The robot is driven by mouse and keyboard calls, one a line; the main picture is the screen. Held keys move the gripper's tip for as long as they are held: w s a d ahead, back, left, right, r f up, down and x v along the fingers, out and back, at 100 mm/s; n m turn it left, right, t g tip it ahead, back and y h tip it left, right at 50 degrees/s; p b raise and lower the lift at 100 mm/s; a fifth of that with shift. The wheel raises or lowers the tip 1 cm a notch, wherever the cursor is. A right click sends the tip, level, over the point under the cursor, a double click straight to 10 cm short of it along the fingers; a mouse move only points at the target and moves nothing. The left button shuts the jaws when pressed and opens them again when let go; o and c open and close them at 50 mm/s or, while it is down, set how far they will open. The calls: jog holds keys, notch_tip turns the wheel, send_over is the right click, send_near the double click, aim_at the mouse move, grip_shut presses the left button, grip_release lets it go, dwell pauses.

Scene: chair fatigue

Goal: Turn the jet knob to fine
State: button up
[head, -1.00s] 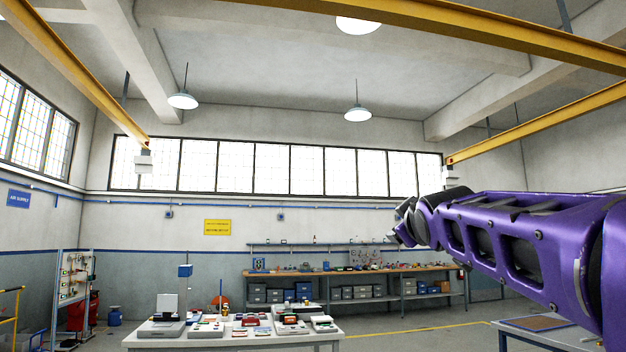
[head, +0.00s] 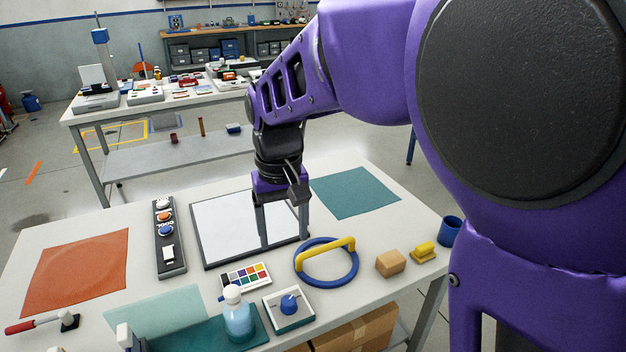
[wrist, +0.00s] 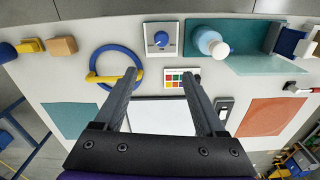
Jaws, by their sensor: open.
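A blue knob (head: 288,303) sits on a small square white box (head: 302,318) near the front of the table; any marking on it is too small to read. It also shows in the wrist view (wrist: 161,39), at the top middle. A pale blue bottle with a white top (head: 238,318) stands just left of the box. I cannot tell for sure which of these bears the jet knob. My gripper (head: 284,238) is open and empty, pointing down over the mirror-like panel, behind the knob and apart from it. Its two fingers show in the wrist view (wrist: 162,80).
A framed mirror-like panel (head: 218,222) lies below my gripper. A blue ring with a yellow grip (head: 313,281), a colour chart (head: 244,274), a tan block (head: 390,262) and a black button panel (head: 166,250) lie around. A hammer (head: 40,322) is at the left.

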jog(key=b, duration=0.3)
send_near(288, 300)
notch_tip(288, 300, down, 9)
jog(key=shift+f, duration=0.1)
grip_shut()
dwell(0.4)
